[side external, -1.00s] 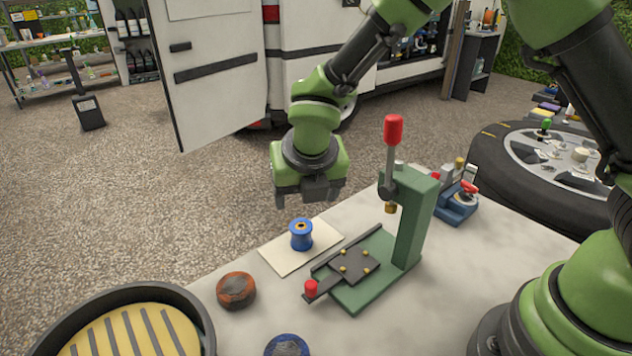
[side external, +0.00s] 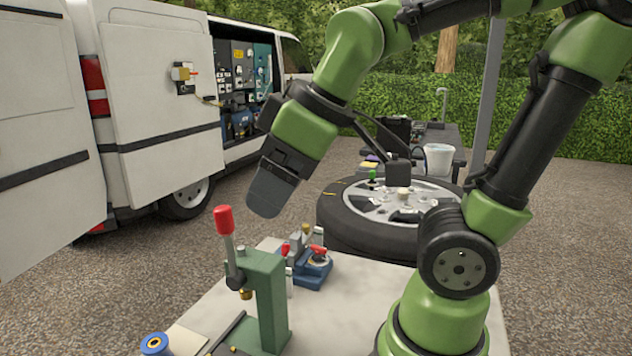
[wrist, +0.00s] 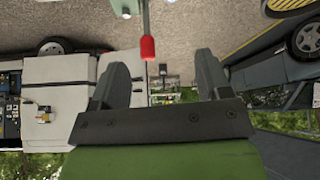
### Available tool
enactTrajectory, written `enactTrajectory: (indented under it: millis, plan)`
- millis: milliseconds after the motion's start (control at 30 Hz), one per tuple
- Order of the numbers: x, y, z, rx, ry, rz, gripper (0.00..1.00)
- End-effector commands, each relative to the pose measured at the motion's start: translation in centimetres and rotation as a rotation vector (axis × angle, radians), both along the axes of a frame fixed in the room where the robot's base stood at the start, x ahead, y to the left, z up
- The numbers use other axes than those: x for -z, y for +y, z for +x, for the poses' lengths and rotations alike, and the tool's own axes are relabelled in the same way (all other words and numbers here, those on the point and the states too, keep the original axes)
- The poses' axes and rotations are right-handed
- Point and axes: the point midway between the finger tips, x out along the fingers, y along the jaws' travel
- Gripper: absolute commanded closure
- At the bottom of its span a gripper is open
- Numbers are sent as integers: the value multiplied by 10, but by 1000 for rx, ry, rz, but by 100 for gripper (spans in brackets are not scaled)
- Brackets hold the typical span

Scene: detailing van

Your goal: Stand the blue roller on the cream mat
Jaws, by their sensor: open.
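The blue roller (side external: 156,345) shows at the bottom left edge of the side view, its round top with a pale hub facing up. Its lower part is cut off by the frame edge. The cream mat (side external: 187,339) shows partly, just right of the roller; their contact is out of frame. My gripper (side external: 262,205) is raised and tilted, well above and to the right of the roller. In the wrist view my gripper (wrist: 161,72) has its two fingers wide apart with nothing between them. The roller and mat are not visible there.
A green press (side external: 270,300) with a red-knobbed lever (side external: 224,220) stands between roller and arm. The knob (wrist: 147,48) also shows in the wrist view. A blue clamp-like device (side external: 311,270) stands behind it. A tyre (side external: 350,225) and a white van (side external: 160,110) lie beyond the table.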

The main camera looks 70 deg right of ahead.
Motion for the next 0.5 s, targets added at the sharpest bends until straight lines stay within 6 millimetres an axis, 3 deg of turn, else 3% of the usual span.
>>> enactTrajectory:
  millis: [100,200,500]
  plan:
    - [-5,1,-28,259,-31,214,29]
    - [-5,3,-41,392,-35,333,29]
    - [-5,5,-47,468,-33,404,29]
